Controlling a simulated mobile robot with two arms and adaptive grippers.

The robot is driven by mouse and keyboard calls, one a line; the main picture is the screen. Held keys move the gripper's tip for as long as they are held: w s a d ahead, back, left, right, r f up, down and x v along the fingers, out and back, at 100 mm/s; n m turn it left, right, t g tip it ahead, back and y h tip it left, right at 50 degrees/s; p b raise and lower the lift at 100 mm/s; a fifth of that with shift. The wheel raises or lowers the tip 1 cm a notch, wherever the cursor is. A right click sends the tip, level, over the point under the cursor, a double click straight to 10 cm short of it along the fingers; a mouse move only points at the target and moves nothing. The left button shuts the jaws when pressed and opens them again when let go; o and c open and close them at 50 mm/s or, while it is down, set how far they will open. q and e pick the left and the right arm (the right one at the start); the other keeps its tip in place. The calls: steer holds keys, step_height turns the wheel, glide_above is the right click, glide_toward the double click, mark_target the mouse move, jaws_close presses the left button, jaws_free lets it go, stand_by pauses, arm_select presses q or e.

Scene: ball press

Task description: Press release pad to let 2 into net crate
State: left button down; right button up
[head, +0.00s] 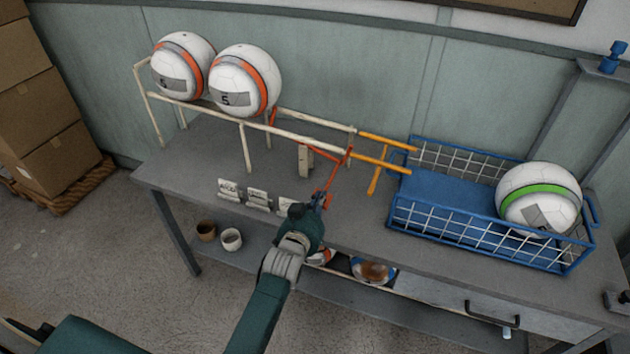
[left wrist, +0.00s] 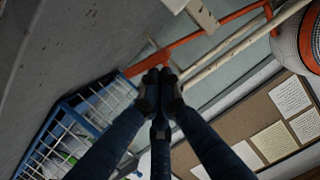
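Two white balls with orange bands and the number 5, a left one (head: 184,66) and a right one (head: 245,80), rest on a cream rail rack (head: 300,127). Orange rails (head: 388,141) lead from the rack to the blue net crate (head: 455,236). A white ball with a green band (head: 539,198) sits in the crate's right part. A red-orange release linkage (head: 330,175) hangs at the rack's end. My left gripper (head: 318,201) is at its lower end; in the left wrist view its fingers (left wrist: 160,78) are together, contact unclear. My right gripper is out of view.
Small cards (head: 257,198) stand along the front of the grey bench (head: 185,163). Two cups (head: 231,239) and some balls (head: 373,270) are on the lower shelf. Cardboard boxes (head: 50,125) stand at the left. Bare bench top lies left of the cards.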

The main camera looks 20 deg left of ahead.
arm_select(q)
steer(key=shift+s+f, duration=0.1)
steer(key=shift+f, duration=0.2)
stand_by(0.5)
